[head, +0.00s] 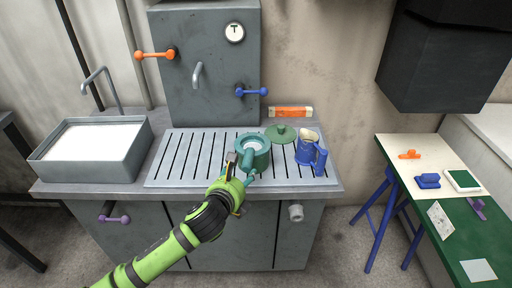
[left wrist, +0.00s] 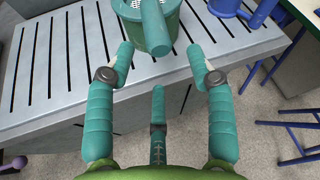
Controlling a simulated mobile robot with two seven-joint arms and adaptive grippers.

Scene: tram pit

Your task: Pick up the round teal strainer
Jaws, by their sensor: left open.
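The round teal strainer (head: 262,158) stands on the slotted drainboard in the head view, with a pale mesh inside its rim. Its teal handle points toward the front edge. In the left wrist view the strainer (left wrist: 172,38) is at the top, with its handle coming down toward my fingers. My left gripper (head: 241,170) is open just in front of the strainer. In the left wrist view the left gripper (left wrist: 161,58) has its fingertips apart, one on each side of the handle's line. It holds nothing. My right gripper is not in view.
A green lid (head: 281,134) lies behind the strainer. A blue jug (head: 305,151) stands to its right. A sink (head: 92,150) is at the left end. The slotted drainboard (head: 178,160) is clear left of the strainer. A green-and-cream table (head: 455,215) stands at the right.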

